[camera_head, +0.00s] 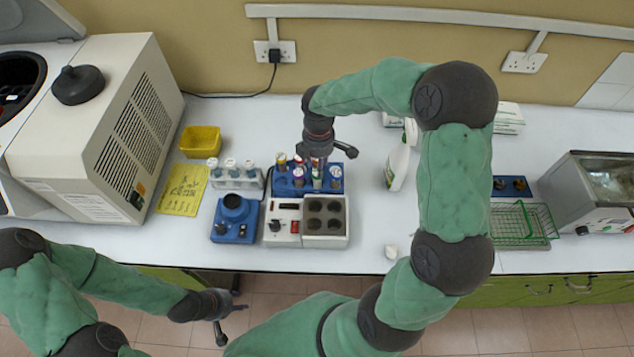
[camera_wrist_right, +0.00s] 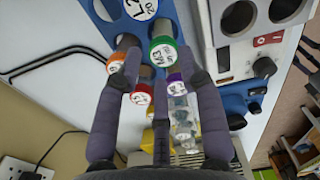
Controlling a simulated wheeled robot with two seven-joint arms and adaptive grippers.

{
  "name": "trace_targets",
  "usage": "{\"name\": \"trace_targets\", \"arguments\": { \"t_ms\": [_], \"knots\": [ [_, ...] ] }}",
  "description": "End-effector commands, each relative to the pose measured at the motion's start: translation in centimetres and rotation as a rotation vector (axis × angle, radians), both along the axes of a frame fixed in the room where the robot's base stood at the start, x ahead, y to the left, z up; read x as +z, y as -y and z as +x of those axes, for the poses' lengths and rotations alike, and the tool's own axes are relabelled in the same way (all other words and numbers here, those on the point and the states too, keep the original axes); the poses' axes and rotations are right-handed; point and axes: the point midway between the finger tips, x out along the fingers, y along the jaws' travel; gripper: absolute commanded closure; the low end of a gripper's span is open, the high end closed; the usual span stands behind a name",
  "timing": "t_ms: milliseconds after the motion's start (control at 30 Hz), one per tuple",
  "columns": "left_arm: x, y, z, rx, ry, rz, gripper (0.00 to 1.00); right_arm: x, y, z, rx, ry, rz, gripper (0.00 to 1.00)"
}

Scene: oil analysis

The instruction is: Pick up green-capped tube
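The green-capped tube (camera_wrist_right: 163,53) stands in the blue rack (camera_head: 285,189); its cap shows in the right wrist view between my right fingertips. My right gripper (camera_wrist_right: 159,62) is open and points at that cap, with a finger on either side in the picture. I cannot tell whether the fingers touch it. In the head view my right gripper (camera_head: 322,151) is just above the rack and partly hides its tubes. Orange (camera_wrist_right: 115,62), red (camera_wrist_right: 141,96) and purple (camera_wrist_right: 176,84) caps are close by. My left gripper (camera_head: 229,320) is open and empty, in front of the table.
A smaller rack with clear tubes (camera_head: 236,171) stands left of the blue rack. A blue device (camera_head: 235,219) and a white block with dark wells (camera_head: 324,221) stand in front. A white bottle (camera_head: 398,168) stands right. The table's middle right is fairly clear.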

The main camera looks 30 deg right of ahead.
Motion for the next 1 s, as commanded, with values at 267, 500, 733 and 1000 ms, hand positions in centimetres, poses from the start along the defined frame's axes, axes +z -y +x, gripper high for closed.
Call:
{"name": "trace_targets", "arguments": {
  "t_ms": [267, 500, 733, 1000],
  "knots": [
    [-0.5, 0.0, 0.0, 0.000, 0.000, 0.000, 0.60, -2.4, -0.3, -0.1, 0.001, -0.003, 0.000, 0.61],
    [-1.0, 0.0, 0.0, 0.000, 0.000, 0.000, 0.60, -5.2, -0.4, -0.1, 0.000, -0.001, -0.001, 0.61],
    [-0.9, 0.0, 0.0, 0.000, 0.000, 0.000, 0.60, -5.2, -0.4, 0.0, 0.000, 0.001, 0.000, 0.64],
    [-0.9, 0.0, 0.0, 0.000, 0.000, 0.000, 0.60, -5.2, -0.4, 0.0, 0.000, 0.000, 0.000, 1.00]
  ]
}}
